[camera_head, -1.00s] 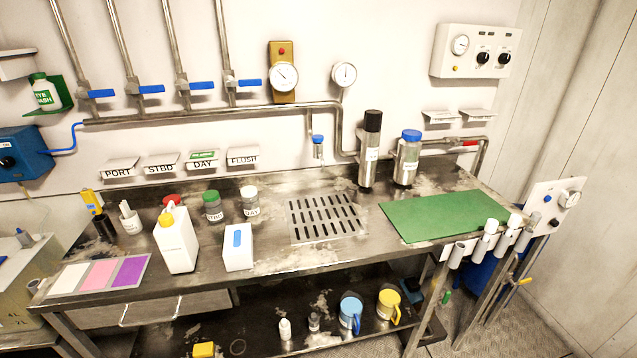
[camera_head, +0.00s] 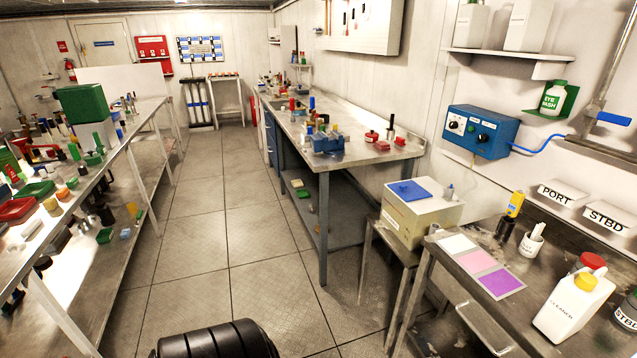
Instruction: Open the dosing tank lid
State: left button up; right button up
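A cream box-shaped tank (camera_head: 424,218) stands on a low stand in the right half of the head view, between the long bench and the steel bench. I take it to be the dosing tank. A flat blue lid (camera_head: 408,191) lies level on its top and looks closed. A small grey fitting (camera_head: 449,192) stands on the top beside the lid. Neither of my grippers shows in this view.
A blue pump box (camera_head: 482,132) hangs on the wall behind the tank. The steel bench at right holds a white cleaner bottle (camera_head: 567,307) and a colour card (camera_head: 480,266). A long bench (camera_head: 346,157) stands left of the tank.

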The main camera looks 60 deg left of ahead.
aim_at(410, 191)
jog(key=u, duration=1.25)
